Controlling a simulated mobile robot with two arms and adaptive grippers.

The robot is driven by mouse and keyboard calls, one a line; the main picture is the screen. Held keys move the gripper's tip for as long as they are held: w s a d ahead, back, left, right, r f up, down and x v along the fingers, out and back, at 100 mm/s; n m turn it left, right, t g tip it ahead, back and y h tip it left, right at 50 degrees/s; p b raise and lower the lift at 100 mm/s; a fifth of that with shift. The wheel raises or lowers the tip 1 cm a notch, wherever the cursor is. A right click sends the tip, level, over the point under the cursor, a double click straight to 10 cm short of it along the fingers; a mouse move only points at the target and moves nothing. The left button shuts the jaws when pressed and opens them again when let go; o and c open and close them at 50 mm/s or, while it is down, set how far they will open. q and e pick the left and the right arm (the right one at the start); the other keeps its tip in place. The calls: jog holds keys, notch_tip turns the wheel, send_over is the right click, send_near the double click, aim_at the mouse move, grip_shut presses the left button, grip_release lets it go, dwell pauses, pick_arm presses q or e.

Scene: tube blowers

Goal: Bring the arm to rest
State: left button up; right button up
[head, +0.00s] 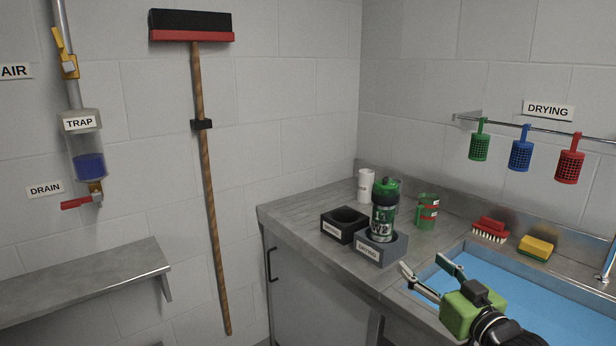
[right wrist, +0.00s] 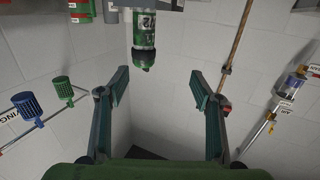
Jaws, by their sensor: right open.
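My right gripper (head: 422,262) is open and empty, over the front edge of the sink in the head view. In the right wrist view its two fingers (right wrist: 160,76) stand wide apart with nothing between them. A green and dark bottle-like canister (head: 383,218) stands upright in the grey block (head: 394,253) on the counter, behind and left of the gripper. The canister (right wrist: 143,35) shows upside down in the right wrist view, beyond the fingertips and apart from them. My left gripper is in neither view.
A black block (head: 338,232), white cup (head: 365,186) and green can (head: 427,212) stand near the canister. A red brush (head: 490,229) and yellow sponge (head: 535,247) lie behind the blue-bottomed sink (head: 520,300). Coloured baskets hang from the drying rail (head: 500,124).

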jog(key=s+a+f+g+h, duration=0.1)
jog(key=s+a+f+g, duration=0.2)
jog(key=s+f, duration=0.5)
jog(key=s+a+f+g+h, duration=0.1)
jog(key=s+a+f+g, duration=0.2)
jog(key=f, duration=0.8)
jog(key=s+f+g+h, duration=0.1)
jog(key=s+f+g, duration=0.25)
jog(key=s, duration=0.55)
jog(key=s+d+f+m+g+h, duration=0.15)
jog(key=s+f, duration=0.25)
jog(key=s, duration=0.5)
jog(key=s+f+g, duration=0.3)
jog(key=s, duration=0.6)
notch_tip(320, 180, down, 27)
jog(key=s, duration=0.2)
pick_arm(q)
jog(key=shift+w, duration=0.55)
pick_arm(e)
jog(key=s+d+f+g, duration=0.2)
jog(key=s+f, duration=1.3)
jog(key=s, duration=0.1)
jog(key=shift+s+d+f+n, duration=0.3)
jog(key=shift+s+n, duration=0.05)
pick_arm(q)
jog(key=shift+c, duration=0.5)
pick_arm(e)
jog(key=shift+c, duration=0.4)
